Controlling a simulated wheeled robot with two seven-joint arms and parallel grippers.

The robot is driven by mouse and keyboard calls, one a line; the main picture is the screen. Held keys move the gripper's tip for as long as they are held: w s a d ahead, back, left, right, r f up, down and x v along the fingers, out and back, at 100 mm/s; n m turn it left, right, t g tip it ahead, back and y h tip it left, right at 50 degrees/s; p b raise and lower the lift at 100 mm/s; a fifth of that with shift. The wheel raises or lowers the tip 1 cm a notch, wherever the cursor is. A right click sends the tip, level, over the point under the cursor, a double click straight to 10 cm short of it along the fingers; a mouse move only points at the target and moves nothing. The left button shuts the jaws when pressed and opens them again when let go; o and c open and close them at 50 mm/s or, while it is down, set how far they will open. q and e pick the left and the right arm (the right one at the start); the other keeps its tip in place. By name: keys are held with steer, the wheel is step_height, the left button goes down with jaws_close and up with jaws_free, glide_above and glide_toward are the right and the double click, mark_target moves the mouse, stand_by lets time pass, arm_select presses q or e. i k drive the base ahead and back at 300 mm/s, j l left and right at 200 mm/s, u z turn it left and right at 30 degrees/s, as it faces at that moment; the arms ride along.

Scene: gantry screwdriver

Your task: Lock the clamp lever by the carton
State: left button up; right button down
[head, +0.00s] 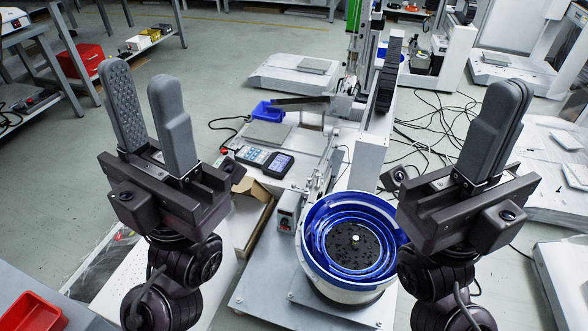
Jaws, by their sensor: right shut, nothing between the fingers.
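An open brown carton (250,208) stands left of the feeder, partly hidden behind my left gripper. I cannot make out the clamp lever for certain; the small parts beside the carton are too small or covered to tell. My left gripper (140,76) is raised at the left with its two grey fingers apart and nothing between them. My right gripper (508,92) is raised at the right with its fingers together and empty. Both grippers point upward, and neither appears to touch anything.
A blue bowl feeder (314,254) with a dark centre stands between my arms. Behind it are a gantry column (370,150), a handheld controller (278,165) and a blue bin (266,110). Cables (430,125) lie on the floor at the right. A red tray (34,312) is at the lower left.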

mark_target(293, 186)
steer(key=i+u, duration=0.1)
steer(key=u, duration=0.3)
steer(key=l+u, duration=0.1)
steer(key=u, duration=0.3)
steer(key=i+l+u, duration=0.1)
steer(key=u, duration=0.3)
steer(key=l+u, duration=0.15)
steer(key=u, duration=0.25)
